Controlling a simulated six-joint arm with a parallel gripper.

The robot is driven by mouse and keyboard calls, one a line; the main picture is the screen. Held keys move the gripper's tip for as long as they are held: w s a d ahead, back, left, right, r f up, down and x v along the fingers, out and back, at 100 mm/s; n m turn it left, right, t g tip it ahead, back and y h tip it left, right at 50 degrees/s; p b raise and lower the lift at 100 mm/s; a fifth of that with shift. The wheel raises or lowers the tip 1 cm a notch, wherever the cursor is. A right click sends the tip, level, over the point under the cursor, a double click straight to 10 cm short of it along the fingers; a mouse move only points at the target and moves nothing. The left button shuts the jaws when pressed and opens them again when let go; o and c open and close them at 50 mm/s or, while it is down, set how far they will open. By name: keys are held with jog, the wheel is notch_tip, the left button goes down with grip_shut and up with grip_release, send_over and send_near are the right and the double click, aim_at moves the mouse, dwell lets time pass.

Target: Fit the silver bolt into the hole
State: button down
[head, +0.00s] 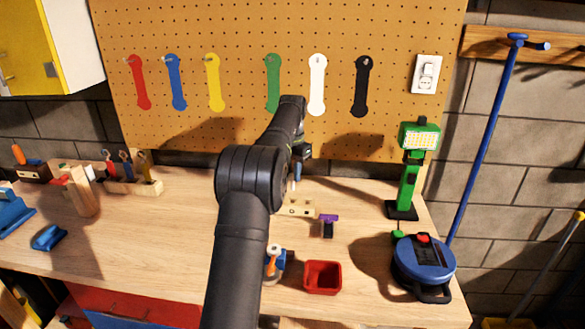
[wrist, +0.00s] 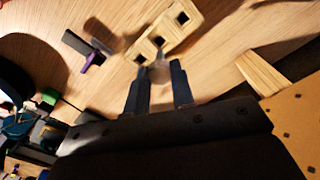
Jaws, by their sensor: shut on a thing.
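The silver bolt (wrist: 160,72) shows as a small grey shape between the fingertips of my gripper (wrist: 159,84) in the wrist view. My gripper is shut on it. The light wooden block (wrist: 170,30) with dark square-looking holes lies just beyond the fingertips; the bolt overlaps the block's near edge in this view. I cannot tell whether it touches the block. In the head view, my gripper (head: 297,176) hangs above the wooden block (head: 297,207), partly behind my arm. The bolt is too small to make out there.
A purple-and-black tool (head: 328,226) lies close to the block's right. A red tray (head: 322,277) stands nearer the front. A green lamp (head: 405,185) and a blue round device (head: 424,262) stand at the right. The bench left of my arm has free room.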

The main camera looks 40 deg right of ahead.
aim_at(293, 188)
jog(key=shift+f, duration=3.1)
jog(key=shift+f, duration=0.4)
jog(key=shift+f, duration=0.65)
jog(key=c, duration=1.1)
grip_release()
jog(key=shift+c, duration=0.2)
notch_tip(293, 188, up, 17)
jog(key=shift+r, duration=0.2)
